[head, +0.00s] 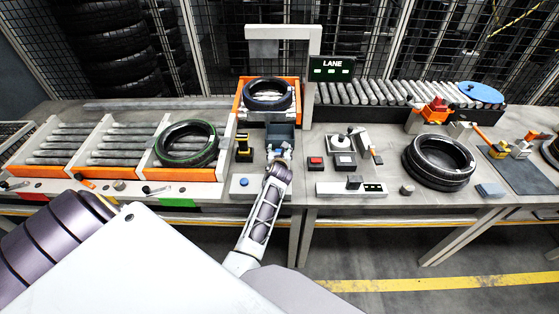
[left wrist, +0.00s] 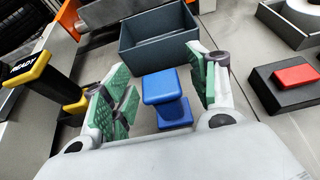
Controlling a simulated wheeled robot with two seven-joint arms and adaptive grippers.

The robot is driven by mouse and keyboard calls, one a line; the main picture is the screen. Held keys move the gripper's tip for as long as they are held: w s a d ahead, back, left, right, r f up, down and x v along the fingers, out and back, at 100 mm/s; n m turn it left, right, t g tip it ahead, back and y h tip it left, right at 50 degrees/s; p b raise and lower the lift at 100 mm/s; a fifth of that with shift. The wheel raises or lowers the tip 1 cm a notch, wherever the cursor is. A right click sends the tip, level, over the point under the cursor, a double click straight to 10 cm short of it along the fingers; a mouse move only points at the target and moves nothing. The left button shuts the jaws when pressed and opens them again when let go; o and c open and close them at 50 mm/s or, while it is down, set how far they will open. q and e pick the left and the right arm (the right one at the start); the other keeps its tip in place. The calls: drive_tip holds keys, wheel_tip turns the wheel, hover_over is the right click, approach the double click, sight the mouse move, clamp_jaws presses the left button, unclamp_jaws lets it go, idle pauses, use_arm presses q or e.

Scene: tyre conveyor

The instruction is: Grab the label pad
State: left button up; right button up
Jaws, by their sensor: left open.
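A blue block (left wrist: 162,88) with a wide top, narrow neck and wider foot stands upright on the grey bench in the left wrist view; it looks like the label pad. My left gripper (left wrist: 160,80) is open, with its green-padded fingers to either side of the block and gaps on both sides. In the head view my left gripper (head: 281,155) is over the bench in front of a dark grey bin (head: 281,134), and the block is hidden or too small to make out there. My right gripper is not in view.
The grey bin (left wrist: 165,40) is open and stands just beyond the block. A yellow-and-black READY post (left wrist: 50,80) is at left, and a black box with a red button (left wrist: 290,80) is at right. Tyres (head: 440,162) and roller lanes (head: 62,143) lie farther off.

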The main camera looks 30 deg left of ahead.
use_arm(q)
drive_tip(key=c, duration=1.2)
drive_tip(key=shift+r, duration=0.1)
drive_tip(key=shift+r+p, duration=0.45)
drive_tip(key=shift+r, duration=4.45)
